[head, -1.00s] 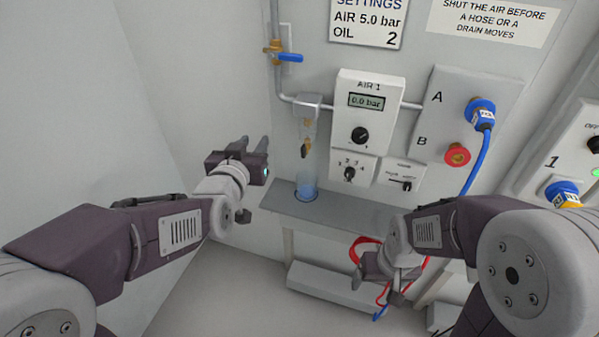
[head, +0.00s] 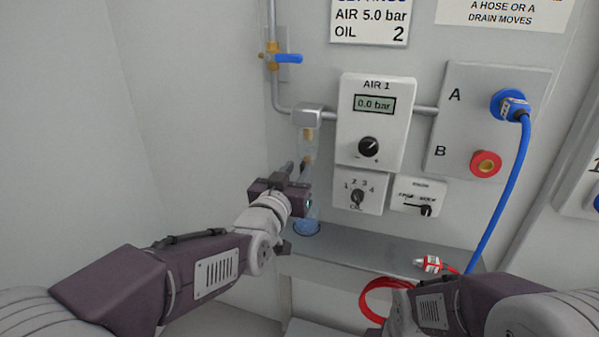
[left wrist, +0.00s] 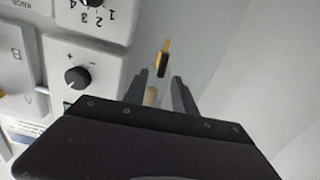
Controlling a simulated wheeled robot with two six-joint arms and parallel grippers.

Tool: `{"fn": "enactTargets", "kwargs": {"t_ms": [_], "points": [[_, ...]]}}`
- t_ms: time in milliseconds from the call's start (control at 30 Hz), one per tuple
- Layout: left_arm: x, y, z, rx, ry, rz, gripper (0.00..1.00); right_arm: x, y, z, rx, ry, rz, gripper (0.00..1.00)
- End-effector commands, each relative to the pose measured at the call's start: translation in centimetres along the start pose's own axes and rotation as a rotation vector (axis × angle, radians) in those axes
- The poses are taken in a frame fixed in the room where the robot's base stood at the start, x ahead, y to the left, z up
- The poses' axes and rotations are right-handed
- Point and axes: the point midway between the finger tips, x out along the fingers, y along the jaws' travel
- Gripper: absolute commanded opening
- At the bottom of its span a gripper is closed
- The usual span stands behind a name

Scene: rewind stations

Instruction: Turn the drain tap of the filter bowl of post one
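The filter bowl of post one hangs under a grey cap (head: 308,117) on the pipe, with a tan part (head: 307,134) showing inside it. The drain tap, a small black and yellow piece (left wrist: 162,62), shows in the left wrist view just beyond the fingertips of my left gripper (left wrist: 160,82). The two fingers stand apart, with the tap roughly between their lines; no contact is visible. In the head view my left gripper (head: 297,166) is in front of the bowl and partly hides it and the tap.
A clear cup with blue liquid (head: 306,228) stands on the grey shelf (head: 370,248) under the bowl. The AIR 1 panel (head: 375,120), reading 0.0 bar, is close at right. A blue-handled valve (head: 288,58) is on the pipe above. A red hose (head: 385,290) hangs in front.

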Motion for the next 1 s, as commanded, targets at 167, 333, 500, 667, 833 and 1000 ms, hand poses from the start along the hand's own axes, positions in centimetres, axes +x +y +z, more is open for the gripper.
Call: {"fn": "enactTargets", "kwargs": {"t_ms": [167, 333, 500, 667, 833, 1000], "points": [[1.47, -0.04, 0.03, 0.0, -0.001, -0.001, 0.33, 0.21, 0.0, 0.02, 0.0, 0.0, 0.0, 0.8], [1.54, -0.03, -0.02, 0.0, 0.0, -0.001, 0.33, 0.19, 0.0, 0.02, 0.0, 0.0, 0.0, 0.8], [1.52, -0.03, -0.01, 0.0, 0.0, -0.001, 0.02, 0.19, 0.0, 0.02, 0.0, 0.0, 0.0, 0.8], [1.52, -0.03, -0.01, 0.0, 0.0, -0.001, 0.0, 0.19, 0.0, 0.02, 0.0, 0.0, 0.0, 0.8], [1.51, -0.07, 0.07, -0.014, 0.0, -0.001, 0.0, 0.4, 0.01, 0.04, 0.0, 0.0, 0.0, 0.8], [1.52, -0.21, 0.19, -0.079, 0.001, -0.001, 0.0, 1.08, 0.02, 0.12, 0.0, 0.0, 0.0, 0.8]]}}
